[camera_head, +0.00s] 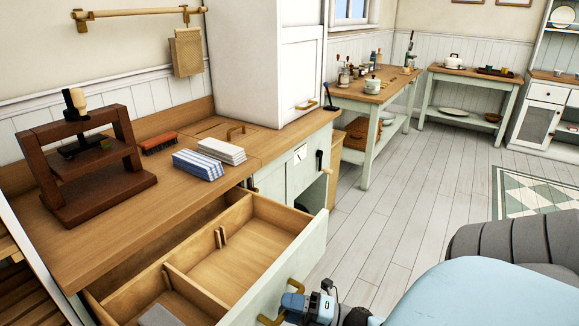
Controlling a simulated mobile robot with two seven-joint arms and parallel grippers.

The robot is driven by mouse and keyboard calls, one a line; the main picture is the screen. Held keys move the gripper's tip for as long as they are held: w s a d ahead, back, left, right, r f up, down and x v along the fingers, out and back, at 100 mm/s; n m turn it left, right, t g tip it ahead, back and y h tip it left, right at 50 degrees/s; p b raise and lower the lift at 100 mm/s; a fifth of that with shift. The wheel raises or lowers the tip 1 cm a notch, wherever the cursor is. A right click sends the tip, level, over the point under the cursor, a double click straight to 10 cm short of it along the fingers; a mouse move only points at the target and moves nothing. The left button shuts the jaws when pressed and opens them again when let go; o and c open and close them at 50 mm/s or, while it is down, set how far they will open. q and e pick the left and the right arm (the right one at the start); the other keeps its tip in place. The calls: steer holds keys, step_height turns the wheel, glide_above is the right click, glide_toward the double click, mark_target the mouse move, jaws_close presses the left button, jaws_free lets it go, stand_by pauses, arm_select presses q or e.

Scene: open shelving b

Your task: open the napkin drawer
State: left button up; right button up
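The napkin drawer (245,245) stands pulled well out of the wooden-topped counter. Its inside shows wooden dividers and a grey item (160,316) at the near left. Its pale front carries a brass handle (297,285). My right gripper (285,310) is at this handle, in front of the drawer face, and covers the middle of it. Its fingertips are too hidden to tell whether they are closed on the handle. My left gripper is not in view.
On the counter are a blue-striped stack (198,165), a white stack (221,151), a brush (158,143) and a wooden press (80,165). A white cabinet (265,60) stands behind. Open floor (385,220) lies to the right.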

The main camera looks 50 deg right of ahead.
steer(key=v, duration=1.4)
steer(key=shift+w, duration=0.1)
